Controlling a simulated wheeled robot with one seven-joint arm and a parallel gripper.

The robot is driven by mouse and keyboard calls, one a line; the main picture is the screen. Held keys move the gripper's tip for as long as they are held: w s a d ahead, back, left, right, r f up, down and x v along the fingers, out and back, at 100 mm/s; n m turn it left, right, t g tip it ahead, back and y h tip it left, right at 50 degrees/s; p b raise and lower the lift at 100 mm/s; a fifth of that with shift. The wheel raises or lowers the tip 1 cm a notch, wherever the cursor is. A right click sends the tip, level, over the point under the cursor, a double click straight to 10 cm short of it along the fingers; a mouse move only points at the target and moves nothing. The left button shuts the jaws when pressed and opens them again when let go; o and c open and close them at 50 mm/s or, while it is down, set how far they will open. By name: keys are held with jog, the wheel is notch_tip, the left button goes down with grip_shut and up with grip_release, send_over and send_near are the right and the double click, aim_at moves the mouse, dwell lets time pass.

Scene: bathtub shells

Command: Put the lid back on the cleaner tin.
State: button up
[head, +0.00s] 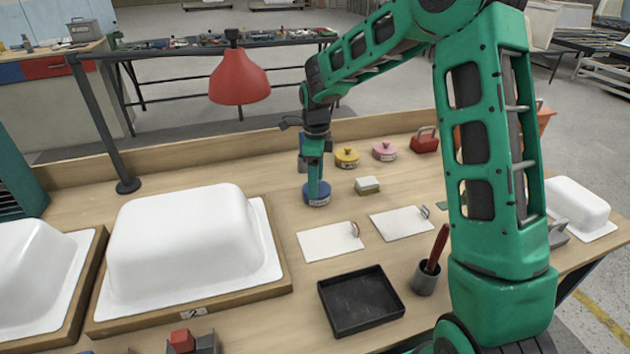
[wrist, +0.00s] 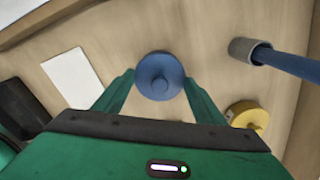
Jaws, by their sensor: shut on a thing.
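A blue round tin (head: 317,200) with a pale label stands on the bench in the head view, directly under my gripper (head: 317,183). In the wrist view a blue round lid with a centre knob (wrist: 160,77) lies between my fingertips, and my gripper is shut on it. The fingers hide much of the lid's edge from the head view. I cannot tell whether the lid is seated on the tin or just above it. The label is too small to read.
A yellow lidded tin (head: 347,157) and a pink one (head: 384,151) stand behind to the right. A green-and-white block (head: 367,186) is close by on the right. White cards (head: 331,242) and a black tray (head: 361,300) lie in front. A red lamp (head: 239,80) hangs at left.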

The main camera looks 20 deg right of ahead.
jog(key=o, duration=1.5)
jog(key=shift+c, duration=0.2)
jog(key=shift+r, duration=3.5)
grip_shut()
jog(key=shift+f, duration=2.2)
